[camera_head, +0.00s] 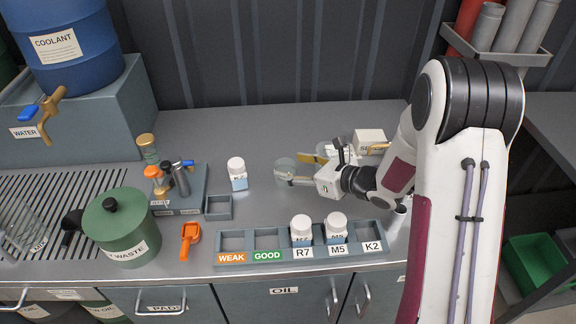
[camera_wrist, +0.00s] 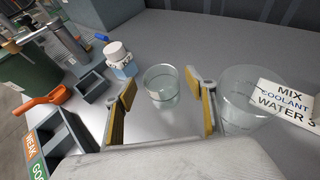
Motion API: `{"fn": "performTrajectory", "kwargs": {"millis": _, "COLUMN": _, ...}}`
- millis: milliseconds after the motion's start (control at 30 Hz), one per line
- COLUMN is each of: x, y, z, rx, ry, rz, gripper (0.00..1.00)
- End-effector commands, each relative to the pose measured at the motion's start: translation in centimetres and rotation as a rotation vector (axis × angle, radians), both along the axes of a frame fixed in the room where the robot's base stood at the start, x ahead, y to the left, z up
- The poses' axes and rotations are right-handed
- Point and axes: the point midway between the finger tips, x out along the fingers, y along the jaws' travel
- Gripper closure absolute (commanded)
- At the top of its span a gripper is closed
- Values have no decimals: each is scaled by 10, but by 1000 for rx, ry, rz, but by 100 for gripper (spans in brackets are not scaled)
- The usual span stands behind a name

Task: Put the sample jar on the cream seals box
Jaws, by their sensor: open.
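The sample jar, seen as a small clear open glass jar (camera_head: 285,168), stands upright on the grey bench. In the wrist view the jar (camera_wrist: 161,84) appears between and beyond my two yellow-padded fingers. My gripper (camera_head: 300,168) is open and empty, reaching left and low over the bench beside the jar; its fingers (camera_wrist: 162,100) are spread apart. I cannot tell whether they touch the glass. The cream seals box (camera_head: 369,136) stands at the back right of the bench, behind my wrist. Its label is partly hidden by my arm.
A larger clear beaker (camera_wrist: 245,97) stands close to my right finger, by a mix card (camera_wrist: 284,105). A white-capped bottle (camera_head: 238,174) stands left of the jar. A labelled rack (camera_head: 268,257) with two bottles lies in front. Bench left of the jar's back is clear.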

Motion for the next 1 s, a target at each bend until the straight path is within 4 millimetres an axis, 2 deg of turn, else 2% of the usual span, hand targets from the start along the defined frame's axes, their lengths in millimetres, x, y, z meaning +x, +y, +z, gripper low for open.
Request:
{"fn": "performTrajectory", "kwargs": {"millis": 500, "x": -47, "y": -48, "z": 28, "rx": 1, "ry": -1, "rz": -3, "gripper": 44}}
{"fn": "performTrajectory", "kwargs": {"millis": 700, "x": -56, "y": -56, "z": 33, "rx": 0, "ry": 0, "rz": -1, "gripper": 44}}
{"fn": "performTrajectory", "kwargs": {"millis": 1000, "x": -58, "y": -58, "z": 34, "rx": 0, "ry": 0, "rz": 0, "gripper": 44}}
